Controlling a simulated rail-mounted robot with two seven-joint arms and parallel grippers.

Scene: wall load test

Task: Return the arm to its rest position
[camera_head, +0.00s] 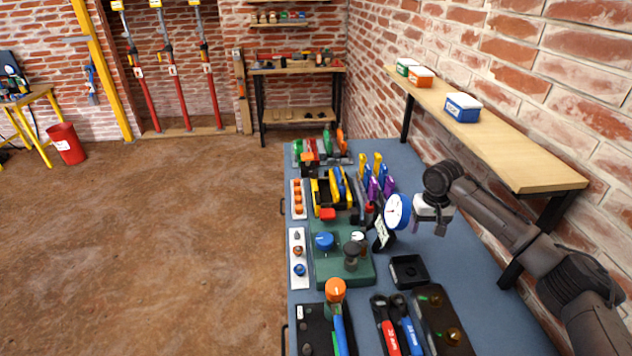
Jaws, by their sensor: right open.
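My right arm comes in from the lower right and reaches over the blue-topped workbench (449,265). Its gripper (430,228) is small in view, with a white body and dark fingers pointing down; it is open, and I see nothing held in it. It is just right of a round white dial with a blue rim (397,211), which stands on a dark base. I cannot tell whether the gripper touches the dial. My left gripper and arm are not in view.
A wooden wall shelf (510,150) with small boxes (462,107) runs along the brick wall beside my arm. The bench holds pliers (397,325), a green fixture (328,265), a black tray (408,271) and clamps (375,178). The floor at left is mostly clear.

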